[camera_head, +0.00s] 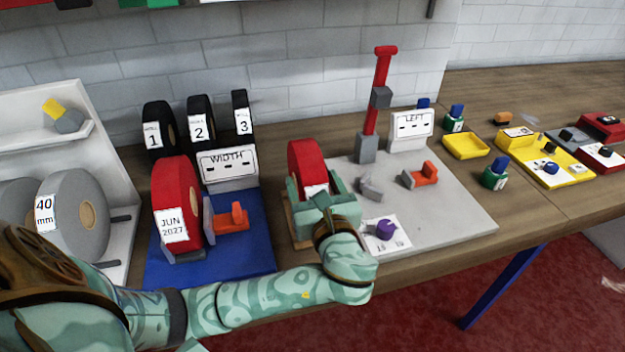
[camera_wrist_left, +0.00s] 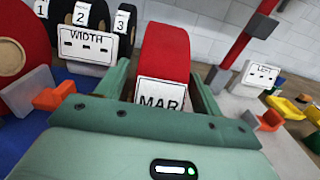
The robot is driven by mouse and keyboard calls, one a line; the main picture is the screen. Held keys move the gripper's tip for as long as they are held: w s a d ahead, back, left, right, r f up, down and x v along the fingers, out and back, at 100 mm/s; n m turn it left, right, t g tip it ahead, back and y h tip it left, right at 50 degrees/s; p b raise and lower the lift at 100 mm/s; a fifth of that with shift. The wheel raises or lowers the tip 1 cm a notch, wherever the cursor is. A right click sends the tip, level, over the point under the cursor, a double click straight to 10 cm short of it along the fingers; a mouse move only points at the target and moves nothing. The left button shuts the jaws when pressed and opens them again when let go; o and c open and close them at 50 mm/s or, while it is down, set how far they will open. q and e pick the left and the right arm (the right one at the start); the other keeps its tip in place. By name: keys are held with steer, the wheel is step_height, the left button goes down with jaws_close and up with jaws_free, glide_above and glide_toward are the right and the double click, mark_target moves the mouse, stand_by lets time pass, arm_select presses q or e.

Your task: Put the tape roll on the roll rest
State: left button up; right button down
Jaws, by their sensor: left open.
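A red tape roll (camera_head: 306,158) with a white label stands upright at the left edge of the grey board. In the left wrist view this roll (camera_wrist_left: 166,52) shows a label reading MAR. My left gripper (camera_head: 313,187) is open, its fingers on both sides of the roll; I cannot tell whether they touch it. A wooden piece (camera_head: 292,226) shows beneath the roll and may be the roll rest; my gripper hides most of it. A second red roll (camera_head: 176,197), labelled JUN 2027, stands on the blue board. My right gripper is not in view.
The blue board (camera_head: 210,268) carries a WIDTH sign (camera_head: 228,166) and an orange slider. The grey board (camera_head: 455,212) carries a red post (camera_head: 382,75), a LEFT sign (camera_head: 410,130) and a purple knob (camera_head: 386,229). Black rolls stand behind. Yellow trays (camera_head: 466,146) lie to the right.

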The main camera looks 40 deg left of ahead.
arm_select(q)
steer(key=p+v, duration=0.1)
steer(key=v, duration=1)
